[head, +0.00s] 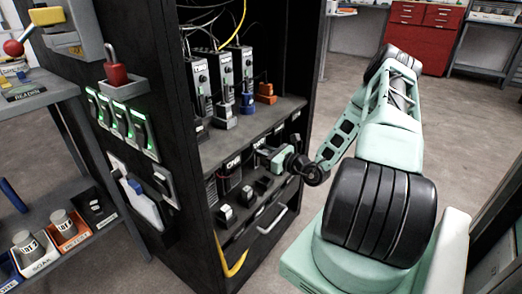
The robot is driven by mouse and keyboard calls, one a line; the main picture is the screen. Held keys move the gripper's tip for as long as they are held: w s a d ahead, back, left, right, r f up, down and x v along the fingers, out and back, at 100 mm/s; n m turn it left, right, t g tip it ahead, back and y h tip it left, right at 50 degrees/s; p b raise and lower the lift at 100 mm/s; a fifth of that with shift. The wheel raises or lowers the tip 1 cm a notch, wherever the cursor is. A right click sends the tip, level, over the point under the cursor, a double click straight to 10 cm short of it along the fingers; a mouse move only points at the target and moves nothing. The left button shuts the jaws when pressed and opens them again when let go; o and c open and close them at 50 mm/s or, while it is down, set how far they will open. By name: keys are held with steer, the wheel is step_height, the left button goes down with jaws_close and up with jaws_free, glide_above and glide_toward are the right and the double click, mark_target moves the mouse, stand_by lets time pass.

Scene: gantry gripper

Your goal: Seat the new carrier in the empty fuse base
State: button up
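My arm reaches from the right into the open black cabinet (160,95). My gripper (263,155), pale green and dark, is low in the cabinet, just in front of the middle shelf edge. Its fingers are small and point left, and I cannot tell whether they are open or hold a carrier. Dark block-like units (229,175) stand in a row below the shelf, left of the gripper. In front of them is a row of smaller dark holders with grey parts (226,215). I cannot tell which of these is the empty fuse base, and the new carrier is not distinguishable.
Grey modules with cables (200,85) stand on the shelf (215,148), with blue (247,103) and orange (265,92) parts beside them. A pale handle (272,221) and a yellow hook (236,258) are low at the front. A side rack (60,200) holds labelled bins at left.

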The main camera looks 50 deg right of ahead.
steer(key=shift+r, duration=0.15)
steer(key=b, duration=0.3)
glide_above(262, 178)
steer(key=shift+a+f, duration=0.1)
steer(key=shift+f, duration=2.9)
steer(key=shift+p, duration=1.25)
steer(key=shift+f+b, duration=0.6)
steer(key=shift+f, duration=1.1)
steer(key=o, duration=1)
steer(key=shift+o, duration=0.2)
